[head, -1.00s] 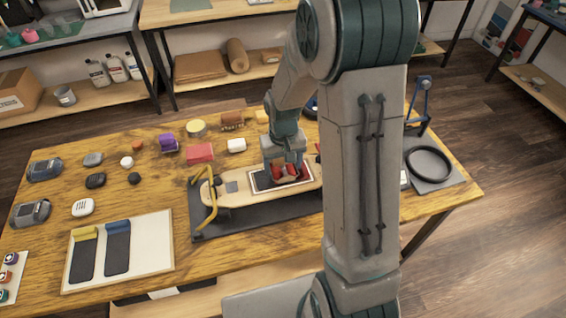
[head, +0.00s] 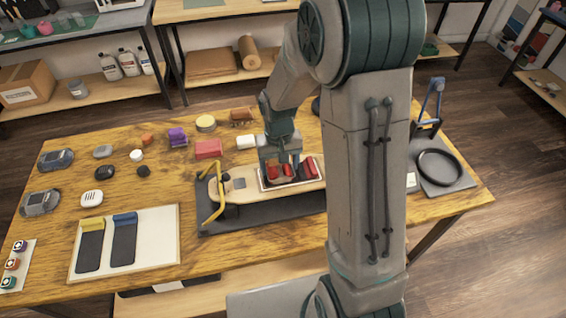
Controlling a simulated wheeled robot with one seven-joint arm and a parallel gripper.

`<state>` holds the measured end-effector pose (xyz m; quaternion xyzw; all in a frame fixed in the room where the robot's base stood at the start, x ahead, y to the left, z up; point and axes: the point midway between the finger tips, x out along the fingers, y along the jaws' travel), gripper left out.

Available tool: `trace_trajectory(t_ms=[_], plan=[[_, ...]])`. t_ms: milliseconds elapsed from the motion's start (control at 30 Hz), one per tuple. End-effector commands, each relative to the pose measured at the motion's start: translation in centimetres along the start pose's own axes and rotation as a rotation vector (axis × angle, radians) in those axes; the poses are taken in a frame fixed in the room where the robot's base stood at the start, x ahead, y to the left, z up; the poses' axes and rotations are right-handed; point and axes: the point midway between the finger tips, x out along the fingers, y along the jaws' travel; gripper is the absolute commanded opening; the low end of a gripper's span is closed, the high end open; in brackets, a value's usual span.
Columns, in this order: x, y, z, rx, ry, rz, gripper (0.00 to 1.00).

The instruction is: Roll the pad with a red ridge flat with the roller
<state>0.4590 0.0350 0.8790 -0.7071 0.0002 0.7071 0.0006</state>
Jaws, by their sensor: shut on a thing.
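The skateboard deck (head: 240,184) lies on a dark mat (head: 222,222). A dark pad with a pale border (head: 264,184) lies on the deck, partly hidden by my gripper. A red part (head: 309,166) shows at its right end and looks like the ridge. My gripper (head: 281,172) points down over the pad, shut on a red thing that appears to be the roller. Its shape is mostly hidden between the fingers. I cannot tell whether it touches the pad.
A yellow clamp (head: 215,200) stands at the deck's left end. A pale tray (head: 157,240) holds two dark pads with yellow and blue ridges. A red block (head: 208,149) and several small items lie behind and left. A black ring (head: 438,167) lies at right. Bare wood surrounds the tray.

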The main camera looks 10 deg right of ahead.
Motion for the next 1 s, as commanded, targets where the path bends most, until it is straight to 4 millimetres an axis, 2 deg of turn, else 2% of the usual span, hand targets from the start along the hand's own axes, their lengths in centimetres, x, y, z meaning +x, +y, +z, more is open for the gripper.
trace_trajectory(t_ms=[300,467,1000], plan=[[0.2,-2.2,0.0,-0.003,0.001,0.000,0.51],[0.2,-2.8,0.0,-0.001,0.001,0.000,0.51],[0.3,0.1,0.0,0.000,-0.001,0.000,0.51]])
